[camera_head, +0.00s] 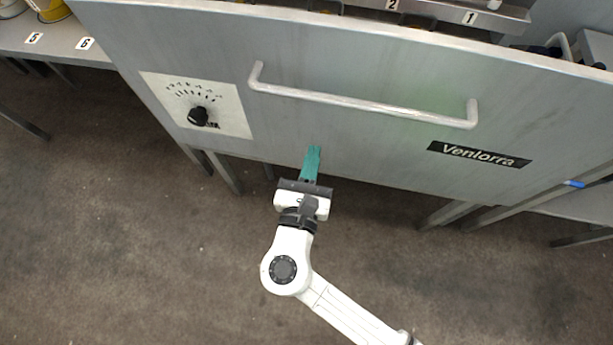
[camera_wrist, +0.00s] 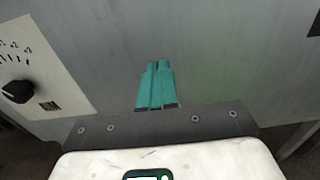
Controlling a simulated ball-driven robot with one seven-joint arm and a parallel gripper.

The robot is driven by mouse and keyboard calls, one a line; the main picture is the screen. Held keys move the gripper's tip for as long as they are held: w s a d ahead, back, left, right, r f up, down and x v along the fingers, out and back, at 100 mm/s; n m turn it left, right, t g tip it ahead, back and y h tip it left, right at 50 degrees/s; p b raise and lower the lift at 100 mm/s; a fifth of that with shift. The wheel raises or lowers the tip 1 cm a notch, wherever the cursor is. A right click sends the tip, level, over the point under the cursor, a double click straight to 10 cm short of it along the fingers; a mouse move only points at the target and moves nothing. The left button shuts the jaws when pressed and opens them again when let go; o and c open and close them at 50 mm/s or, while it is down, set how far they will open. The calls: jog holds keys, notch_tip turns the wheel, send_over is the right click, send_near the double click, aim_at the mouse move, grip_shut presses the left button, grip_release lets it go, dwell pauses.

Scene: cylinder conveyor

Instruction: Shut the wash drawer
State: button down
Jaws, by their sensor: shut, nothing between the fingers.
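The wash drawer has a wide grey metal front (camera_head: 350,140) with a long pale bar handle (camera_head: 365,104), a dial panel (camera_head: 198,106) at left and a "Venlorra" label (camera_head: 480,154) at right. My gripper (camera_head: 313,150) has teal fingers, shut and empty. It points at the lower part of the front, below the handle and right of the dial. In the wrist view the shut fingers (camera_wrist: 157,68) stand before the plain grey front (camera_wrist: 215,50). I cannot tell whether the tips touch it. The handle is out of the wrist view.
Behind the front's top edge lie racks with number tags 2 (camera_head: 393,5) and 1 (camera_head: 470,18). A side table with tags 5 and 6 (camera_head: 84,43) stands at left. Metal legs (camera_head: 222,172) stand below the front. The brown floor (camera_head: 140,250) is clear.

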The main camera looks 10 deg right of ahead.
aim_at(320, 126)
jog(key=shift+x, duration=2.3)
